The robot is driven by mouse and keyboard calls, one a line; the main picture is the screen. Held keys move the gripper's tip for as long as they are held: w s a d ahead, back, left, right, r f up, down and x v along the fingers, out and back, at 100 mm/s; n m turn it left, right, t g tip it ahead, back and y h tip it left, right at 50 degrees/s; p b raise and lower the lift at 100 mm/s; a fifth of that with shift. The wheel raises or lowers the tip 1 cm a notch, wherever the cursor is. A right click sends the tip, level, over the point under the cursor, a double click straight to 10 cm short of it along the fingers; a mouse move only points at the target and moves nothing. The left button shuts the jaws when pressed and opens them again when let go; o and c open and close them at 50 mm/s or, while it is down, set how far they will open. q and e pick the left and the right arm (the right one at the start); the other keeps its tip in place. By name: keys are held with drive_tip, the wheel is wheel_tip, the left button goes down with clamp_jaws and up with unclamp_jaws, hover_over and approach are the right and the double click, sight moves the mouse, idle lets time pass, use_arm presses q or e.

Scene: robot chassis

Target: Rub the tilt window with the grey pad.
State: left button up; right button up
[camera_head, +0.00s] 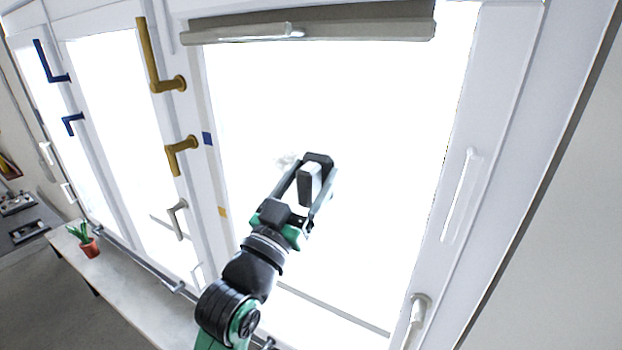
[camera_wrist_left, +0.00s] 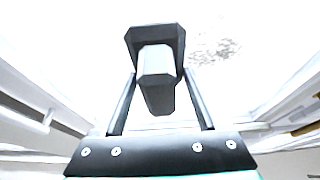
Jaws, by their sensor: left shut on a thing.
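The window (camera_head: 390,150) is a large, overexposed pane in a white frame, filling the middle of the head view. My left gripper (camera_head: 318,160) reaches up from below in front of this pane. It is shut on a small block with dark grey and white parts, which I take to be the grey pad (camera_head: 305,188). The pad also shows between the fingers in the left wrist view (camera_wrist_left: 160,98). A pale mottled patch (camera_head: 286,160) shows on the pane just left of the fingertips; the wrist view shows it too (camera_wrist_left: 215,48). Whether the pad touches the glass, I cannot tell. My right gripper is not in view.
A grey-beige blind or panel (camera_head: 350,24) crosses the pane's top. Yellow handles (camera_head: 180,157) and blue handles (camera_head: 72,124) project at the left; a white handle (camera_head: 417,312) is at lower right. A potted plant (camera_head: 88,245) stands on the shelf (camera_head: 130,300).

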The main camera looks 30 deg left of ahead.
sight(284, 146)
use_arm(q)
drive_tip(key=shift+s+a+f+b, duration=0.1)
drive_tip(key=shift+a+b, duration=0.2)
drive_tip(key=shift+a, duration=1.5)
drive_tip(key=shift+s+a+b, duration=0.1)
drive_tip(key=shift+a+b, duration=0.2)
drive_tip(key=shift+a, duration=1.9)
drive_tip(key=shift+a+b, duration=0.8)
drive_tip(key=shift+a, duration=1.2)
drive_tip(key=shift+r+p, duration=0.55)
drive_tip(key=shift+r, duration=0.4)
drive_tip(key=shift+w+d+p, duration=0.1)
drive_tip(key=shift+d+p, duration=0.45)
drive_tip(key=shift+d, duration=0.9)
drive_tip(key=shift+d+f, duration=0.15)
drive_tip(key=shift+d, duration=0.5)
